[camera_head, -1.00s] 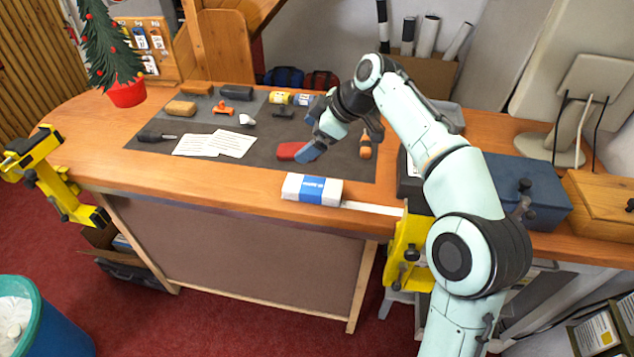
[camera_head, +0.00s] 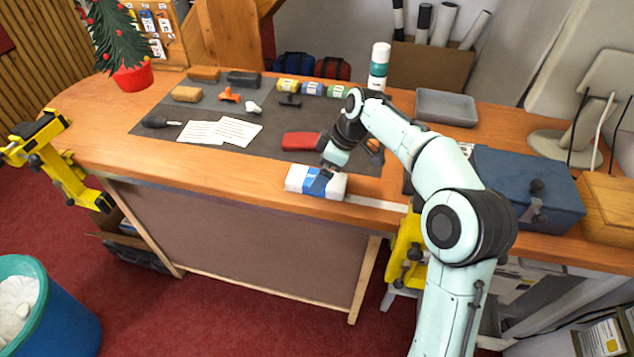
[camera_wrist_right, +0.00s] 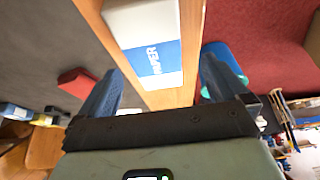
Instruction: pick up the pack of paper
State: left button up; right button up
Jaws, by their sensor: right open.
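The pack of paper (camera_head: 296,179) is a white block with a blue band, lying flat at the front edge of the wooden bench. My right gripper (camera_head: 321,181) is over it, pointing down, and partly hides its band and top. In the right wrist view the pack (camera_wrist_right: 142,20) lies ahead, between the lines of the two open blue fingers (camera_wrist_right: 163,72). Nothing is held. I cannot tell how high the fingertips are above the pack. My left gripper is in neither view.
A dark mat (camera_head: 200,112) behind holds a red object (camera_head: 300,141), white sheets (camera_head: 238,131) and several tools. A pale strip (camera_head: 378,203) lies right of the pack. A yellow clamp (camera_head: 405,247) grips the front edge. A blue box (camera_head: 530,185) stands right.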

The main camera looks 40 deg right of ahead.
jog(key=x, duration=0.4)
jog(key=shift+w+d+f, duration=0.2)
jog(key=shift+w+f, duration=0.1)
jog(key=shift+f, duration=0.05)
jog(key=c, duration=1.2)
jog(key=shift+r, duration=0.1)
